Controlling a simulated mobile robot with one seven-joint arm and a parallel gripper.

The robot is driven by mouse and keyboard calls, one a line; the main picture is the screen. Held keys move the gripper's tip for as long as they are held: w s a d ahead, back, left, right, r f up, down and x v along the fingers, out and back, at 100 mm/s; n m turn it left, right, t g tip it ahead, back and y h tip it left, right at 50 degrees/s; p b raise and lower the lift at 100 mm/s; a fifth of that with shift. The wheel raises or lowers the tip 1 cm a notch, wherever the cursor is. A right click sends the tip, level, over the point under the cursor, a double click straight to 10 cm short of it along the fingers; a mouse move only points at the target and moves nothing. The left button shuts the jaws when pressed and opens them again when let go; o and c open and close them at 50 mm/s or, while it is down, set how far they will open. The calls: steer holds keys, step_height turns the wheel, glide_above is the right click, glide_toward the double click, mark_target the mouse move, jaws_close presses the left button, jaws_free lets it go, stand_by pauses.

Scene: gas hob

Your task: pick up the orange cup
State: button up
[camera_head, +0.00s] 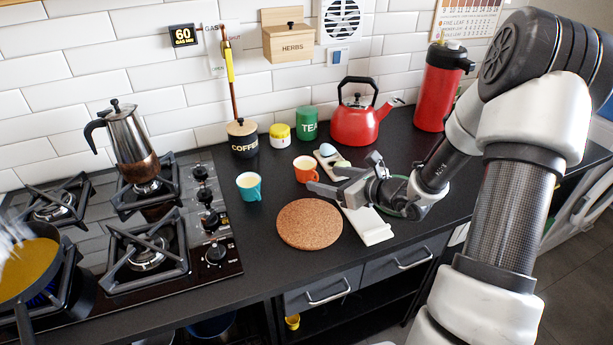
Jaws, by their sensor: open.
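The orange cup (305,169) stands upright on the dark counter, in the middle of the head view, with a pale inside. Its handle shows on the right side. My gripper (318,176) is just to the right and front of the cup, with its jaws open and pointing left. One finger passes low in front of the cup and the other reaches up to the right. I cannot tell whether a finger touches the cup.
A teal cup (249,186) stands left of the orange cup. A round cork mat (309,224) lies in front. A white board (367,226) lies under my gripper. Behind are a red kettle (355,125), a green tea tin (307,123) and a coffee jar (242,138). A gas hob (185,222) is at left.

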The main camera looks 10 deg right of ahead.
mark_target(312, 174)
steer(key=b+x, duration=0.2)
steer(key=x, duration=0.6)
steer(key=shift+w+a, duration=0.3)
steer(key=shift+w, duration=0.05)
steer(key=shift+c, duration=0.4)
steer(key=c, duration=1.1)
